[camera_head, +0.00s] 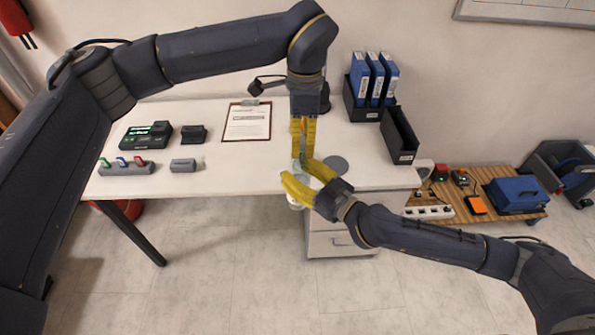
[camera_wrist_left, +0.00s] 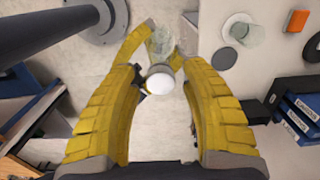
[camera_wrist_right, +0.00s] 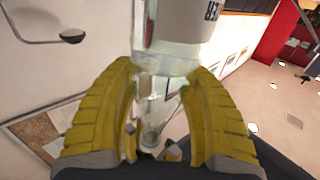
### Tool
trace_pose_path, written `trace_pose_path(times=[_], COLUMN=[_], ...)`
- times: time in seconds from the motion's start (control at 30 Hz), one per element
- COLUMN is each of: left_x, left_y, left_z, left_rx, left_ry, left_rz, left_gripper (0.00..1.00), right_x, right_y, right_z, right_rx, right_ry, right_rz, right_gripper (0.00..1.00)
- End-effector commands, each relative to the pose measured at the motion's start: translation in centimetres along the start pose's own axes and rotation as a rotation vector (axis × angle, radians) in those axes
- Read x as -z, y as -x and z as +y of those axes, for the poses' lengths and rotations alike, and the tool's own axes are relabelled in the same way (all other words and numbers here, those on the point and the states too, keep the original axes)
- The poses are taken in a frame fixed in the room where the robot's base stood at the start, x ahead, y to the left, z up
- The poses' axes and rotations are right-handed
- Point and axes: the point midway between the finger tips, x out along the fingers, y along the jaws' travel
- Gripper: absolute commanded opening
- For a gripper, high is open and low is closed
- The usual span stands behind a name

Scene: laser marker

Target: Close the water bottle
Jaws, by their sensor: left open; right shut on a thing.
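My right gripper (camera_head: 297,172) reaches in from the right in front of the table and is shut on a clear bottle. My left gripper (camera_head: 304,145) points down just above and behind the right one, open. A white round piece (camera_wrist_left: 160,83), perhaps the cap, shows between its fingers; I cannot tell whether it is seated on the bottle.
The white table (camera_head: 225,178) carries a clipboard (camera_head: 247,121), a grey disc (camera_head: 335,163) and small devices at left. A black bin (camera_head: 400,138) and blue binders (camera_head: 375,78) stand at right. A clear item on a white disc (camera_wrist_left: 241,30) shows in the left wrist view.

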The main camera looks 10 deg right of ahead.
Motion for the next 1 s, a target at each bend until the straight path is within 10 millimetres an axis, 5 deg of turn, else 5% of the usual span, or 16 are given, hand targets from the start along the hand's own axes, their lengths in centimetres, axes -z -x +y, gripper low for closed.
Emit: trace_pose_path(times=[0.23, 0.63, 1.0], left_x=[-0.01, -0.01, 0.0], left_y=[-0.01, 0.01, 0.02], left_z=[0.0, 0.01, 0.02], left_rx=[0.0, 0.0, -0.001], left_ry=[0.0, 0.0, -0.009], left_rz=[0.0, 0.0, 0.0], left_gripper=[0.47, 0.01, 0.0], right_x=[0.15, 0.15, 0.14], right_y=[-0.03, -0.03, -0.03], right_z=[0.0, 0.0, 0.02], right_rx=[0.0, 0.0, 0.0], right_ry=[0.001, 0.001, 0.001], right_rz=[0.003, 0.003, 0.003], right_gripper=[0.0, 0.0, 0.0])
